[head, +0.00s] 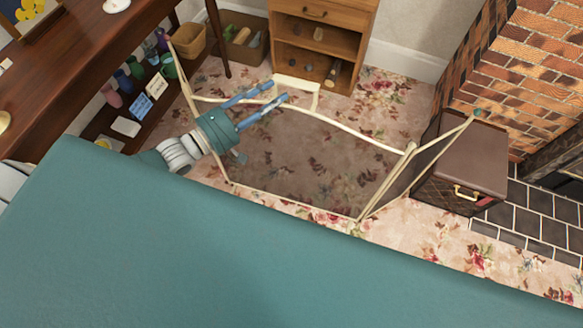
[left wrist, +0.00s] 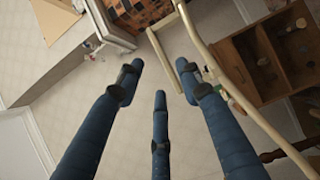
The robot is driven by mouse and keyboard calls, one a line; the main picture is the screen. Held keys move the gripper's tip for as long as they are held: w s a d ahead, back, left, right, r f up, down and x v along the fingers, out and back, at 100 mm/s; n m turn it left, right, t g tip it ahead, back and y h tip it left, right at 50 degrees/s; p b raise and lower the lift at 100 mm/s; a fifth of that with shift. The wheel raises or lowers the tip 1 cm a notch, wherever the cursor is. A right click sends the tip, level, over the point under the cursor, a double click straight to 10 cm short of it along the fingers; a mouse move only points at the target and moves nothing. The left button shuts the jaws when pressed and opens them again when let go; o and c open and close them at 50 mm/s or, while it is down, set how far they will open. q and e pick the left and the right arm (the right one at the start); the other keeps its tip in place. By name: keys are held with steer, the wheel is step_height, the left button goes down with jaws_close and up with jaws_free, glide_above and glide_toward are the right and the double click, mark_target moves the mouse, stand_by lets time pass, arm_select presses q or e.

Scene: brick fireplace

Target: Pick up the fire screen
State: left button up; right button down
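The fire screen (head: 318,160) stands on the floral carpet, with a cream frame, dark see-through mesh and angled side panels. Its cream handle (head: 316,92) rises from the middle of the top rail. My left gripper (head: 278,91) reaches in from the left, its blue fingers spread at the handle's left end. In the left wrist view, the open fingers (left wrist: 160,80) spread around the cream handle (left wrist: 166,48), with the top rail (left wrist: 215,68) by the right finger. Whether any finger touches the frame I cannot tell. My right gripper is in neither view.
A wooden cabinet (head: 322,40) stands behind the screen. A brown case (head: 470,165) with a gold handle sits at right before the brick fireplace (head: 525,75). A dark wooden desk (head: 75,55) with shelf items is at left. A basket (head: 188,41) and a box (head: 240,46) are behind.

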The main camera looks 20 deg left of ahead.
mark_target(302, 83)
arm_select(q)
steer(key=shift+d+p+x, duration=0.15)
steer(key=shift+p+x, duration=0.1)
steer(key=shift+x, duration=2)
steer(key=shift+d+p+x, duration=0.15)
steer(key=shift+p+x, duration=0.1)
steer(key=shift+x, duration=2.05)
steer(key=shift+s+f, duration=0.15)
steer(key=shift+s, duration=0.1)
jaws_close()
steer(key=shift+w+r, duration=0.1)
steer(key=shift+r, duration=0.35)
steer(key=shift+f, duration=0.1)
